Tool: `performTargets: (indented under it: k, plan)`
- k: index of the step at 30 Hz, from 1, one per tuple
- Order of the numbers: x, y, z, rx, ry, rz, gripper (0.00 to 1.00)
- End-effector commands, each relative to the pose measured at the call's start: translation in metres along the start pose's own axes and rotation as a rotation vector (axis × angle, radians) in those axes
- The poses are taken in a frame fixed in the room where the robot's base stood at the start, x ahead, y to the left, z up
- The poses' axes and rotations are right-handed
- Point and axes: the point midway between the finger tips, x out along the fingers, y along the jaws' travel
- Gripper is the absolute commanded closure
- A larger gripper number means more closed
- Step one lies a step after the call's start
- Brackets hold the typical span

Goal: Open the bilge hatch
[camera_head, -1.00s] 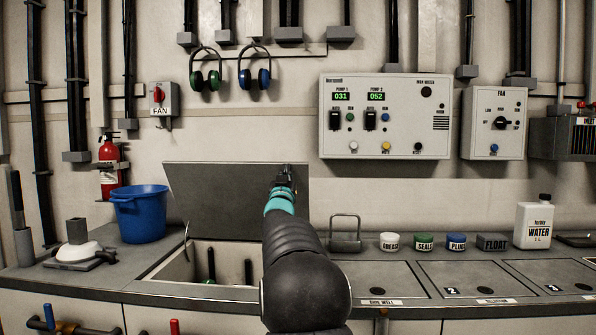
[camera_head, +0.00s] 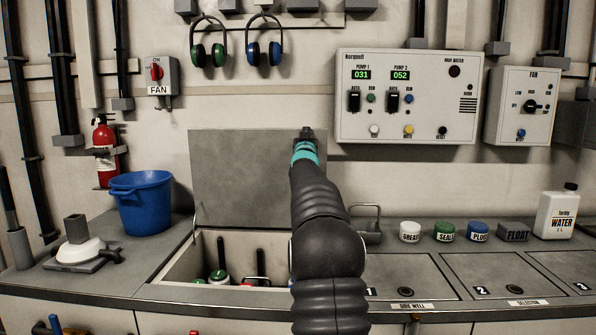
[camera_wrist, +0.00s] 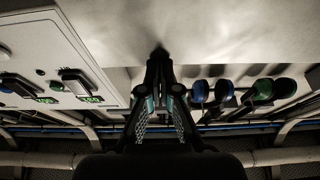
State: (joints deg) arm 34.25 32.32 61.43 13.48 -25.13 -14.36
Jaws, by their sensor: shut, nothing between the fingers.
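The bilge hatch lid is a grey panel (camera_head: 240,175) standing raised at the back of its opening, close to the wall. Below it the square well (camera_head: 172,274) in the counter is uncovered, with its right part hidden by my arm. My gripper (camera_head: 306,132) is at the lid's upper right corner, its fingers shut and empty. Whether it touches the lid I cannot tell. The shut fingers also show in the wrist view (camera_wrist: 159,58), pointing at a pale surface.
Green-topped parts (camera_head: 218,276) stand inside the well. A blue bucket (camera_head: 140,205) is left of it. A metal handle (camera_head: 368,225) and several jars, with a grease jar (camera_head: 409,232) first, are to the right. A pump control box (camera_head: 405,95) hangs above.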

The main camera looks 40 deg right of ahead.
Motion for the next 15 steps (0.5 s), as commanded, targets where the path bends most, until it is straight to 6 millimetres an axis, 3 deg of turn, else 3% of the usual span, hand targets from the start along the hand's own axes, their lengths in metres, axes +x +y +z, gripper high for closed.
performTargets:
  k: [15]
  plan:
    - [0.0027, 0.0065, -0.0001, -0.002, 0.0, 0.003, 1.0]
